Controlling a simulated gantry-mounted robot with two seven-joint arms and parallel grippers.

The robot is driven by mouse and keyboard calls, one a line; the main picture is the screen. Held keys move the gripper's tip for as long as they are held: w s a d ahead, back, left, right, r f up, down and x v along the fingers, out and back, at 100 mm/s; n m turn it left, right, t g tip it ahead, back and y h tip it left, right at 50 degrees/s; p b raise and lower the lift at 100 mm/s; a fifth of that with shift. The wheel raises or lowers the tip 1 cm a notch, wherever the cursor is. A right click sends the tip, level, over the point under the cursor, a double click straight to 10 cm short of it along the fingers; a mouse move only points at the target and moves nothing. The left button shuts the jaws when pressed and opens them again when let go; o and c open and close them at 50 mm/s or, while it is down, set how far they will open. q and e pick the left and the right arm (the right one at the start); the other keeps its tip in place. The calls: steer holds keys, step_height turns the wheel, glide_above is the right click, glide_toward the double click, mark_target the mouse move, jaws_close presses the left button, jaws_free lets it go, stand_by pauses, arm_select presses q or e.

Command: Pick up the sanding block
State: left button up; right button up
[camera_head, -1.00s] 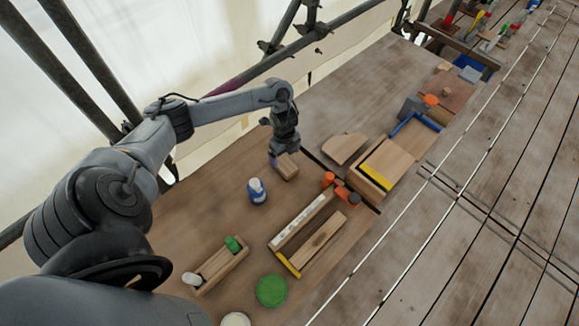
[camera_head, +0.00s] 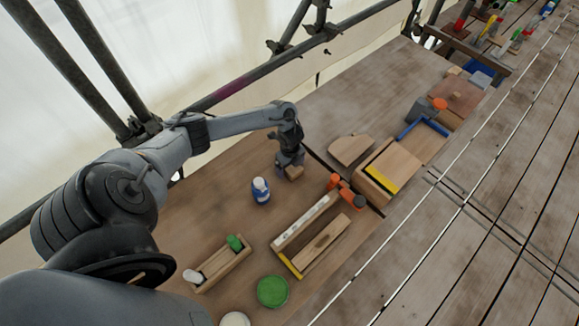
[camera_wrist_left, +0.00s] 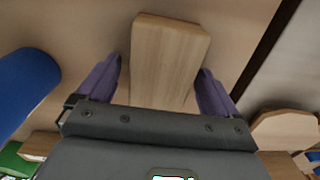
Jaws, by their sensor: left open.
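The sanding block, a plain wooden block (camera_head: 294,174), lies on the wooden boards at the far end of my left arm. My left gripper (camera_head: 289,165) is down over it and hides much of it in the head view. In the left wrist view the block (camera_wrist_left: 168,55) lies between the two purple fingers of the open gripper (camera_wrist_left: 160,75). A gap shows beside the fingers, and I see no grip on it. My right gripper is not in view.
A blue bottle with a white cap (camera_head: 261,190) stands just left of the block. Nearby are a curved wooden piece (camera_head: 350,149), orange clamps (camera_head: 334,181), a wooden tray with a green item (camera_head: 222,266) and a green lid (camera_head: 272,291). A scaffold pole (camera_head: 262,77) runs behind.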

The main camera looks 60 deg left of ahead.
arm_select(q)
steer(key=shift+c, duration=0.4)
steer(key=c, duration=1)
steer(key=shift+r, duration=0.1)
steer(key=shift+c, duration=0.2)
step_height(320, 180, up, 10)
steer(key=shift+p, duration=0.6)
steer(key=o, duration=0.5)
steer(key=c, duration=0.3)
